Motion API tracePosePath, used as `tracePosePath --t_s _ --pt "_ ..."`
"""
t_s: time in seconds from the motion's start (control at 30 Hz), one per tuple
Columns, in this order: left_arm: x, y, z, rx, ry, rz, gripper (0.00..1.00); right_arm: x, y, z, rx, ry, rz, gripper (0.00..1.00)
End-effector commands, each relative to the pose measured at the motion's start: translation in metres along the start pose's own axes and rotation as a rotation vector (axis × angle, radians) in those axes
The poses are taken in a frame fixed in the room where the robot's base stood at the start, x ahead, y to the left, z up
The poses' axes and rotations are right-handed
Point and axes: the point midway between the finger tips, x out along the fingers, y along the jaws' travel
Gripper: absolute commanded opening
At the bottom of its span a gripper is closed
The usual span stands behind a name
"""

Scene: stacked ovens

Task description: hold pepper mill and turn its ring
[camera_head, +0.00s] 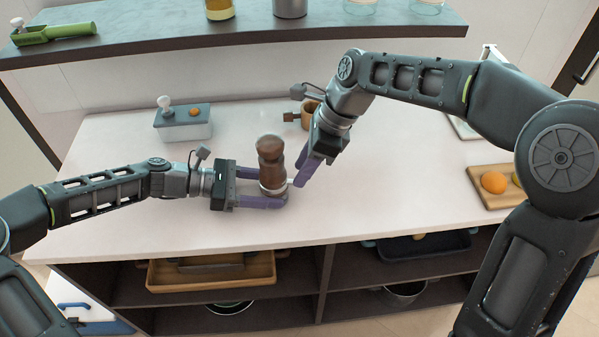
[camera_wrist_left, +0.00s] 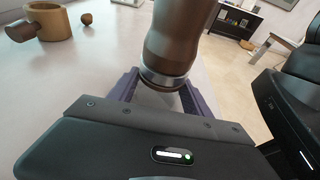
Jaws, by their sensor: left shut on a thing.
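The brown wooden pepper mill (camera_head: 272,165) stands upright on the white counter, in front of my body. In the left wrist view the mill (camera_wrist_left: 178,38) rises between the purple fingers, with a metal ring (camera_wrist_left: 163,79) low on it. My left gripper (camera_head: 268,200) comes from the left and is shut on the mill's lower part. My right gripper (camera_head: 304,178) is just right of the mill, its purple fingers pointing down and left. I cannot tell whether they touch the mill or how far apart they are.
A wooden mug-like pot (camera_head: 309,113) stands behind my right gripper. A grey-lidded box (camera_head: 183,124) is at the back left. A wooden board (camera_head: 490,200) with an orange (camera_head: 494,182) lies at the right. A shelf (camera_head: 240,27) hangs above. The counter's front middle is clear.

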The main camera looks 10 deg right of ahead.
Motion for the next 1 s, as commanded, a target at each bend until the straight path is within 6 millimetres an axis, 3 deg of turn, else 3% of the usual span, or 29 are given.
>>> tracePosePath --t_s 0.2,0.5,0.9,1.0 --pt "0.000 0.000 0.000 -0.001 0.000 0.000 0.34 0.020 0.000 0.000 0.000 0.000 0.000 0.35" --pt "0.000 0.000 0.000 -0.001 0.000 0.000 0.34 0.021 0.000 0.000 0.000 0.000 0.000 0.34" --pt "0.000 0.000 0.000 0.000 0.000 0.000 0.34 0.021 0.000 0.000 0.000 0.000 0.000 0.02" --pt "0.000 0.000 0.000 0.000 0.000 0.000 0.34 0.021 0.000 0.000 0.000 0.000 0.000 0.00"
